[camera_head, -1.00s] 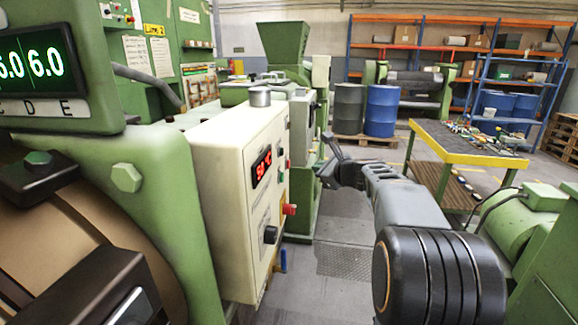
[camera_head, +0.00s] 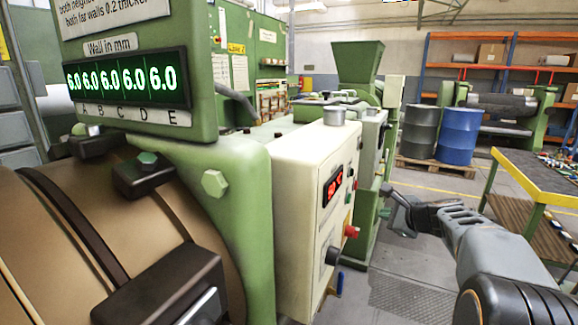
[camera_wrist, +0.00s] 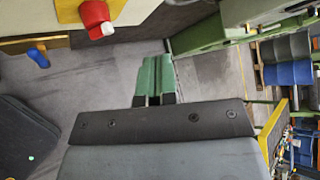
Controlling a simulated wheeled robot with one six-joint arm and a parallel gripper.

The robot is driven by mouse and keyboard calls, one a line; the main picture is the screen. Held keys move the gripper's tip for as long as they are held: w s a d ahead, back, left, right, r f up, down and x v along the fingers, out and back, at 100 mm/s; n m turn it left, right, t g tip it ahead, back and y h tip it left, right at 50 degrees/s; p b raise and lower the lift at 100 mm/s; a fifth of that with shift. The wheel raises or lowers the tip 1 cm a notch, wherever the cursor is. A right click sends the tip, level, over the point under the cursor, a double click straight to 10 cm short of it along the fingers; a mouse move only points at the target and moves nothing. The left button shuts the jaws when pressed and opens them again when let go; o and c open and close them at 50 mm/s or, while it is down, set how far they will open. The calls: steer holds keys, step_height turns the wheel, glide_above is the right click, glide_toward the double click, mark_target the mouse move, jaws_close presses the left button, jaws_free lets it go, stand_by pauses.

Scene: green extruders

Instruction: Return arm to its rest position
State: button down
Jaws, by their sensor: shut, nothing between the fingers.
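My arm reaches in from the lower right of the head view. My gripper (camera_head: 394,201) is at its far end, out over the aisle floor, just right of the cream control box (camera_head: 300,190). In the wrist view my gripper (camera_wrist: 156,78) shows its two fingers side by side, shut with nothing between them. They point at bare grey floor and touch nothing that I can see.
The control box carries a red knob (camera_head: 351,232) and a black knob (camera_head: 333,256), close to my gripper's left. A yellow-edged workbench (camera_head: 540,178) stands at the right. Grey and blue drums (camera_head: 459,134) stand on a pallet behind. Aisle floor (camera_head: 395,270) is clear.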

steer(key=s+a+f+n+g+h, duration=0.1)
steer(key=s+a+f+n+g, duration=0.1)
steer(key=s+n, duration=0.5)
steer(key=s+a+f+n+g+h, duration=0.2)
steer(key=s+a+f+n, duration=0.3)
steer(key=s, duration=0.5)
steer(key=s+a+f+n+g+h, duration=0.1)
steer(key=s+a+f+n+g, duration=0.3)
steer(key=s+n, duration=0.5)
steer(key=shift+s+a+f+n, duration=0.2)
steer(key=shift+a+n, duration=0.3)
steer(key=shift+a, duration=0.75)
steer(key=c, duration=1.8)
jaws_free()
